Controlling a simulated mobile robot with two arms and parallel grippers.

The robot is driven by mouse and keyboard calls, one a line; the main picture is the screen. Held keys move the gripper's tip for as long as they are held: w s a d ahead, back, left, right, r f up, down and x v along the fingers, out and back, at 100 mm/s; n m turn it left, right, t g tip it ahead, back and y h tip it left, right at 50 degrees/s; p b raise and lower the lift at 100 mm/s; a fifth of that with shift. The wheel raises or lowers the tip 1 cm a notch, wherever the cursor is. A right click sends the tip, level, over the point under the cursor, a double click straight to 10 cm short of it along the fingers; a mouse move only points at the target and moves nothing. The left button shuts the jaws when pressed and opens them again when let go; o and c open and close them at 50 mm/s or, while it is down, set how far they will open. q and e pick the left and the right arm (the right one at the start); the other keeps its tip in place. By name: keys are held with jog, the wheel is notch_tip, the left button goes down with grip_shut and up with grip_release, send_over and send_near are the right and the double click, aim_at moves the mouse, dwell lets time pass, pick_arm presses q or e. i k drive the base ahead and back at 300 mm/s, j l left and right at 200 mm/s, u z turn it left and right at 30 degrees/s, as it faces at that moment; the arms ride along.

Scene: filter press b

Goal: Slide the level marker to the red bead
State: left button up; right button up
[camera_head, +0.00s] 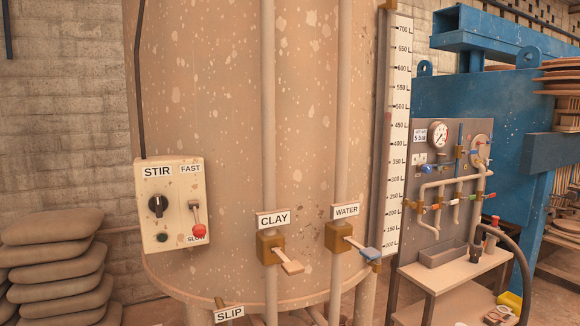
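A tall white level scale (398,130) with litre marks from about 100 to 700 stands at the right side of the big speckled tank. A thin sight tube (386,80) runs along its left edge, between brass fittings at the top (388,5) and bottom (376,266). The tube looks grey above and reddish brown below, changing a little under the 500 mark. I cannot clearly make out a separate red bead or a sliding marker at this size. Neither of my grippers is in view.
The tank (310,120) carries a STIR box (170,230) with a red-knobbed lever, a CLAY valve (270,246) and a WATER valve (338,237). To the right are a pipe panel (420,165), a small bench (450,274) and a blue press (490,95). Stacked sacks (60,265) lie left.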

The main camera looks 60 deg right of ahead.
aim_at(413, 205)
jog(key=z, duration=2.4)
